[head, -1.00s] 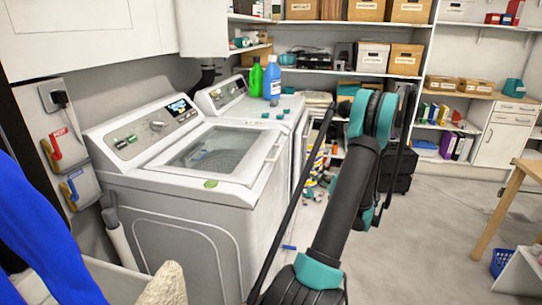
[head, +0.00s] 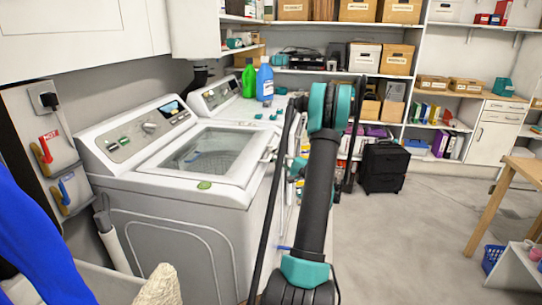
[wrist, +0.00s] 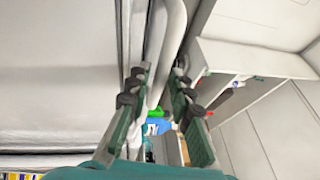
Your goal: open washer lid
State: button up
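The washer (head: 190,225) stands at the left in the head view. Its lid (head: 208,152), with a dark glass window, lies flat and looks closed. A green oval mark (head: 204,185) is on the front rim. My gripper (wrist: 158,115) shows in the wrist view with its two fingers apart. A long pale edge (wrist: 165,50) runs between and beyond the fingers; it looks like the washer's or lid's side edge, and I cannot tell whether the fingers touch it. In the head view my arm reaches toward the lid's right side, and the fingers are mostly hidden there.
A second white machine (head: 215,97) stands behind, with a green bottle (head: 249,80) and a blue bottle (head: 264,82) on it. Shelves with boxes line the back wall. A black case (head: 383,167) stands on the floor. Floor at right is open, before a wooden table (head: 500,205).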

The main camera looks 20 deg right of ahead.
jog(key=shift+x, duration=0.9)
grip_shut()
